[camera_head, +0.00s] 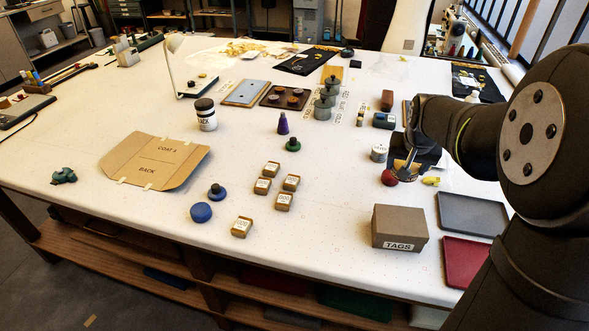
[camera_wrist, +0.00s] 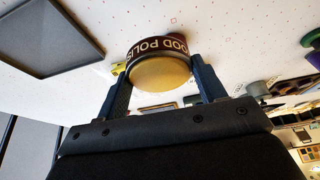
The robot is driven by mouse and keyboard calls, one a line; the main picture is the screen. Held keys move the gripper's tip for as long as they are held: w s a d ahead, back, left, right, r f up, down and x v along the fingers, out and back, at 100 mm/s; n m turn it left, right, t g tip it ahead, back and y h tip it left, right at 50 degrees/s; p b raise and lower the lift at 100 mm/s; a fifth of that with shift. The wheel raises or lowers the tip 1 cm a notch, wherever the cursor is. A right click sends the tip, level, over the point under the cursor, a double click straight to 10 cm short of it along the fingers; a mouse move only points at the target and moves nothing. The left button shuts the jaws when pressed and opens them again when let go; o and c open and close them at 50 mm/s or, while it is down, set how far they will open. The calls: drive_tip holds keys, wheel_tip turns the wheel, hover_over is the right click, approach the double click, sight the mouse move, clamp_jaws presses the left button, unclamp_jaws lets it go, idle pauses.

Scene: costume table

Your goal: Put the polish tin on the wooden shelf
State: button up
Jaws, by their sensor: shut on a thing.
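The polish tin (camera_wrist: 162,72) is round, with a gold end and a dark band of pale lettering. In the wrist view it sits between the two fingers of my gripper (camera_wrist: 160,82), which is shut on it. In the head view my gripper (camera_head: 403,172) is over the right part of the table, just beside a small red round thing (camera_head: 389,177). I cannot clearly make out the tin there. A wooden shelf (camera_head: 130,268) runs low under the table top, at the front. Its right part is mostly hidden by the table edge.
A cardboard TAGS box (camera_head: 399,228), a grey tray (camera_head: 471,211) and a red tray (camera_head: 464,262) stand near my arm. Several small labelled blocks (camera_head: 284,201) and a blue disc (camera_head: 201,212) lie mid-table. The table's front left is mostly clear.

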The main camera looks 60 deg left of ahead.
drive_tip(key=s+a+r+n, duration=0.1)
drive_tip(key=s+a+n, duration=0.1)
drive_tip(key=s+a, duration=0.5)
hover_over(322, 183)
drive_tip(key=d, duration=0.1)
drive_tip(key=shift+n+g+y, duration=0.3)
drive_tip(key=shift+y, duration=0.1)
drive_tip(key=f, duration=0.6)
drive_tip(key=shift+s+d, duration=0.15)
drive_tip(key=shift+s, duration=0.05)
drive_tip(key=shift+s+f, duration=0.1)
drive_tip(key=shift+f, duration=2.05)
drive_tip(key=shift+f, duration=0.1)
drive_tip(key=o, duration=1.2)
drive_tip(key=shift+f, duration=0.1)
drive_tip(key=shift+o, duration=0.5)
drive_tip(key=v, duration=1.2)
drive_tip(key=shift+r, duration=0.25)
